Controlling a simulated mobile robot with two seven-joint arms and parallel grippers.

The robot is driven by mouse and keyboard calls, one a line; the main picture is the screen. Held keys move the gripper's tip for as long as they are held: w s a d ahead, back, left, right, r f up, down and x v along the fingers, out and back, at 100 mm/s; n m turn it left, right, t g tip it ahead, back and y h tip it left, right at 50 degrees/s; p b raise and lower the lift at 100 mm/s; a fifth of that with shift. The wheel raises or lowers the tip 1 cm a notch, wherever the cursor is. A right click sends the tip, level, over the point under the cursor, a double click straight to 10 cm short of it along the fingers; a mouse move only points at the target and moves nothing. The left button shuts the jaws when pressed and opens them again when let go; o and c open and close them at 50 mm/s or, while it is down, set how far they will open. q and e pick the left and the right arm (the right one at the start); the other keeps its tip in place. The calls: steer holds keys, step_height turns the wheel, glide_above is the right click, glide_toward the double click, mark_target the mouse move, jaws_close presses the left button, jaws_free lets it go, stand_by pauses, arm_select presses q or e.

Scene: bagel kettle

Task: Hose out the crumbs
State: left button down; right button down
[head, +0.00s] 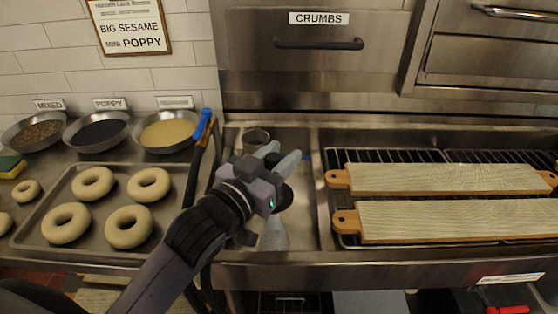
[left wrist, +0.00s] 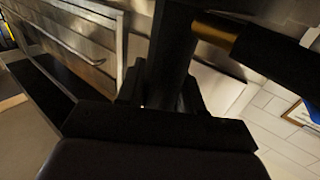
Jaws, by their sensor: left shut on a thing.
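My left gripper (head: 277,160) is over the narrow metal bay left of the racks. It is shut on a dark cylindrical piece (left wrist: 174,45), which looks like part of a spray hose and stands between the fingers in the left wrist view. A black hose (head: 192,180) with a blue end (head: 203,124) runs beside the wrist. A black tube with a brass band (left wrist: 216,32) crosses the left wrist view. A pale grey cone (head: 273,236) shows below the gripper; I cannot tell whether it is spray or solid. A drawer front (head: 305,65) is labelled CRUMBS. I cannot make out any crumbs.
A tray (head: 58,190) of dough rings lies left, with bowls of toppings (head: 98,130) behind it. Two cloth-covered boards (head: 450,178) lie on wire racks at right. A metal cup (head: 256,138) stands behind the gripper. The metal wall rises close behind.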

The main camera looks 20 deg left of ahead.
arm_select(q)
steer(key=shift+w+a+b, duration=1.1)
steer(key=shift+w, duration=2.65)
steer(key=shift+s+d+r+p, duration=0.1)
steer(key=shift+s+d+p, duration=0.35)
steer(key=shift+s, duration=1.05)
steer(key=shift+s+d+f+p, duration=0.1)
steer(key=shift+s+d+p, duration=0.3)
steer(key=shift+s, duration=1.05)
steer(key=shift+s+d+r+p, duration=0.1)
steer(key=shift+s+d+p, duration=0.35)
steer(key=shift+s, duration=1.05)
steer(key=shift+s, duration=0.2)
